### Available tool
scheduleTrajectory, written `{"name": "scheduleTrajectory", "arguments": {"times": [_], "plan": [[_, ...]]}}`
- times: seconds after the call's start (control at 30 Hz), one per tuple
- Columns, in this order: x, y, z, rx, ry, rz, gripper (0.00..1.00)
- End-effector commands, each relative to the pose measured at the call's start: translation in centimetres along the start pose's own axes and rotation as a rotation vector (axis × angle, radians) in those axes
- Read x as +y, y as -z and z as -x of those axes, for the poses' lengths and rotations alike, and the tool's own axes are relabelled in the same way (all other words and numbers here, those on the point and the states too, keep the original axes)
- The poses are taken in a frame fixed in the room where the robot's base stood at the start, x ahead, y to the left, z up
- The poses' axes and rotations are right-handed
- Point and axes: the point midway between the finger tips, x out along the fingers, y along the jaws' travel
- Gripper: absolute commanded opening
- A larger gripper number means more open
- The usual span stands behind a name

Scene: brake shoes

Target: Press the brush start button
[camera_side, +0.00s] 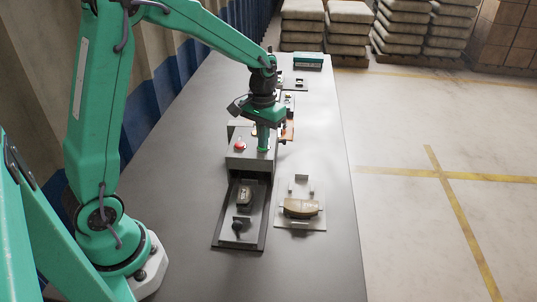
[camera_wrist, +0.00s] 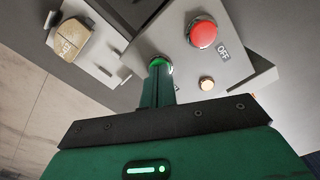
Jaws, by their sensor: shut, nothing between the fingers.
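The green start button (camera_wrist: 158,61) glows at the tip of my gripper (camera_wrist: 157,68) in the wrist view, mostly hidden behind the fingers. My gripper (camera_side: 263,147) is shut and empty, pointing down onto the top of the grey brush machine box (camera_side: 243,163) in the side view. The fingertips appear to be at the button; I cannot tell how far it is pressed. A red button (camera_wrist: 201,33) marked OFF sits beside it, also seen in the side view (camera_side: 240,145).
A brake shoe (camera_side: 300,208) lies on a light fixture plate (camera_side: 301,224) at right of the box. A dark tray (camera_side: 221,228) holding a dark part (camera_side: 245,196) extends in front of the box. A green case (camera_side: 308,61) stands at the table's far end. The right table side is clear.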

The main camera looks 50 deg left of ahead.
Motion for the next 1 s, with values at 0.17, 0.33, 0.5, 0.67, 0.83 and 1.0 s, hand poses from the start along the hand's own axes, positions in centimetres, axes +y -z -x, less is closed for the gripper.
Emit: {"name": "scheduleTrajectory", "arguments": {"times": [0.17,0.33,0.5,0.67,0.83,1.0], "plan": [[0.0,0.0,0.8,0.001,0.000,0.000,0.00],[0.0,0.0,1.8,0.001,0.000,0.000,0.00],[0.0,0.0,2.8,0.002,0.000,0.000,0.00],[0.0,0.0,3.6,0.001,0.000,0.000,0.00],[0.0,0.0,4.6,0.002,0.000,0.000,0.00],[0.0,0.1,5.5,0.002,0.000,0.000,0.00]]}}
